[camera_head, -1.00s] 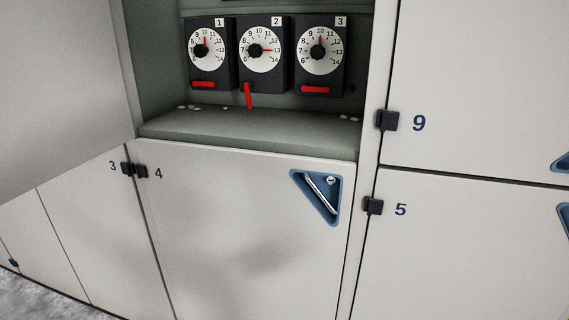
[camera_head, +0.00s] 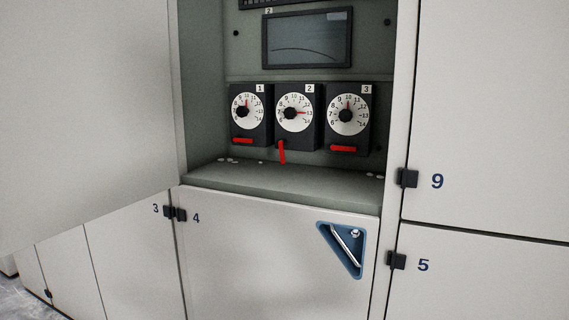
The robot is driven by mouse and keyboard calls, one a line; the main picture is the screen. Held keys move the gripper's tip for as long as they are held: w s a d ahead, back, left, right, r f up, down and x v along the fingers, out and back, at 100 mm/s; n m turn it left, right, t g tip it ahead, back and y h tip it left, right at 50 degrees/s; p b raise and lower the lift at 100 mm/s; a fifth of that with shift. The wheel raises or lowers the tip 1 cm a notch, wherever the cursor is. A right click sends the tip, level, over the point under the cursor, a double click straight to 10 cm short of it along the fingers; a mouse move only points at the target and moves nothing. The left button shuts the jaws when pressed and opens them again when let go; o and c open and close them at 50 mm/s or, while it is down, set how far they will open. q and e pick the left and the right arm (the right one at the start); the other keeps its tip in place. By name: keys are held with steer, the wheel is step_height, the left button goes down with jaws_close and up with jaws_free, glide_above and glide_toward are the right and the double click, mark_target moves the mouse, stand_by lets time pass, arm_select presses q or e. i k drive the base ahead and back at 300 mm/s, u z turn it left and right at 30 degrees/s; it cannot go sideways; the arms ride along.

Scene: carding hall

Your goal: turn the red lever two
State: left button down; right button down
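The red lever two (camera_head: 282,152) hangs almost straight down below the left part of dial unit 2 (camera_head: 297,137). The red pointer of that dial points right, near 13. The red lever one (camera_head: 243,141) and the red lever three (camera_head: 343,149) lie level across the lower part of their units. The pointers of dials 1 and 3 point up, near 10. All three units sit side by side on the back wall of an open recess. Neither of my grippers shows in the view.
A dark screen (camera_head: 307,40) is above the dials. A grey-green ledge (camera_head: 290,184) with small pale bits lies below them. An open white door (camera_head: 85,110) stands at the left. Closed door 4 (camera_head: 260,265), with a blue triangular handle recess (camera_head: 343,248), is below.

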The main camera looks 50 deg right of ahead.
mark_target(283, 141)
steer(key=u, duration=0.2)
steer(key=k, duration=0.35)
steer(key=z, duration=0.9)
